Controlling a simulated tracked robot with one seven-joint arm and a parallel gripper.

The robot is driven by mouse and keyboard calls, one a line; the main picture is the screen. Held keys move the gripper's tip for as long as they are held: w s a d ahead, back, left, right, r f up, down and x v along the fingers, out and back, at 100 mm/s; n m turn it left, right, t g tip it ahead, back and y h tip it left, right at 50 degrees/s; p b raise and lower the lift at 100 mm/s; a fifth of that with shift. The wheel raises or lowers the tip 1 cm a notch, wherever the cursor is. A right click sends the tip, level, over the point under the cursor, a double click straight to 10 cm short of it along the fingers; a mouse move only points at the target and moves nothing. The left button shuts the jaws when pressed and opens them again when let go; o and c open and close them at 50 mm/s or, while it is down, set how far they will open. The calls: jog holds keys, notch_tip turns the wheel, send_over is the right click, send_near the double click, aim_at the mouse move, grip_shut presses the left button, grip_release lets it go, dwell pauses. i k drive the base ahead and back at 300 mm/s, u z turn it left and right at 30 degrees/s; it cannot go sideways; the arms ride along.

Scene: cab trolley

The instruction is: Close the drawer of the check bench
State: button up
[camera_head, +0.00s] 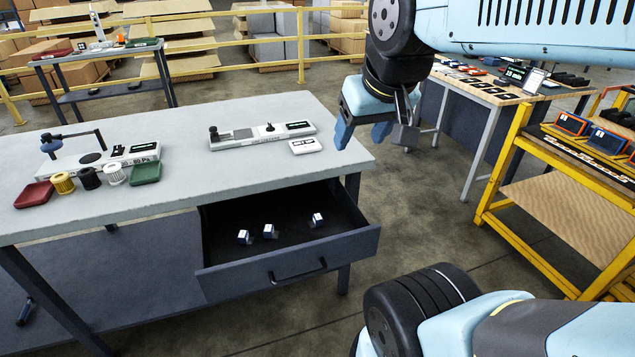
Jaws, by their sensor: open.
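The check bench (120,205) is a grey-topped table at the left and centre. Its dark drawer (345,250) is pulled out at the bench's right end, with a black bar handle (298,272) on the front. Several small white-and-blue blocks (269,232) lie inside the drawer. My gripper (372,138) hangs above and beyond the bench's right end, higher than the drawer and clear of the handle. Its blue fingers are apart, and I see nothing between them.
On the bench top stand a measuring device (262,134), a white label block (306,146), a press gauge (85,160), a red tray (34,194) and a green tray (146,174). A yellow trolley (505,165) stands at the right. Floor shows between it and the bench.

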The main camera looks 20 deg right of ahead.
aim_at(232, 269)
jog(key=z, duration=1.05)
jog(key=k, duration=1.05)
jog(key=u, duration=0.4)
